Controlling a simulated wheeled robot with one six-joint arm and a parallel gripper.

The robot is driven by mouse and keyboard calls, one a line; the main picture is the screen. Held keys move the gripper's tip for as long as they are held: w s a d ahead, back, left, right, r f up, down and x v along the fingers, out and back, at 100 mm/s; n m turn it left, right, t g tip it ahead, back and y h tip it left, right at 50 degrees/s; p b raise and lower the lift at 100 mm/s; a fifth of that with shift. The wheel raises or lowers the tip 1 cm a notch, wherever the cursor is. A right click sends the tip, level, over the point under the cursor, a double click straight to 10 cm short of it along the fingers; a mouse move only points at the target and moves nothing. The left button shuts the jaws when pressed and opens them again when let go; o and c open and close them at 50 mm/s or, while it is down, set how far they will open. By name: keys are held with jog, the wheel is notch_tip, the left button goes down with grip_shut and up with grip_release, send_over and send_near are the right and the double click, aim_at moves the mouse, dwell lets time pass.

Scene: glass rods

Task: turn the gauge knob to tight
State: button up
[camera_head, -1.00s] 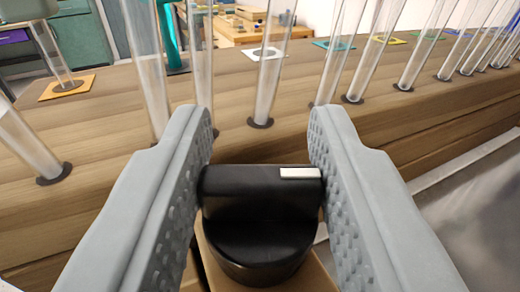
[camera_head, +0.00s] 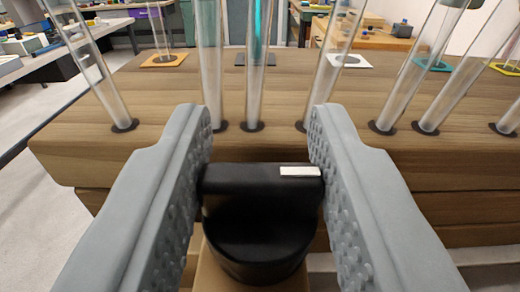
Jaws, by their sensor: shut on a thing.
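The gauge knob (camera_head: 255,228) is black and round, with a raised grip bar across its top and a white mark (camera_head: 300,171) near the bar's right end. It sits on a tan wooden support (camera_head: 212,278) at the bottom middle of the view. My gripper (camera_head: 262,165) is shut on the bar, with one grey studded finger against each end. The knob's lower sides are partly hidden behind the fingers. No scale or tight marking shows.
Several upright clear glass rods stand in dark sockets along a wooden bench (camera_head: 100,165) just beyond the knob, including one rod (camera_head: 210,60) close behind the left finger. Coloured square pads, such as an orange one (camera_head: 150,62), lie farther back. Grey floor shows at left.

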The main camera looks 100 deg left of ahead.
jog(key=o, duration=1)
jog(key=shift+c, duration=0.2)
jog(key=v, duration=1.7)
jog(key=shift+d, duration=0.15)
jog(key=shift+w, duration=0.1)
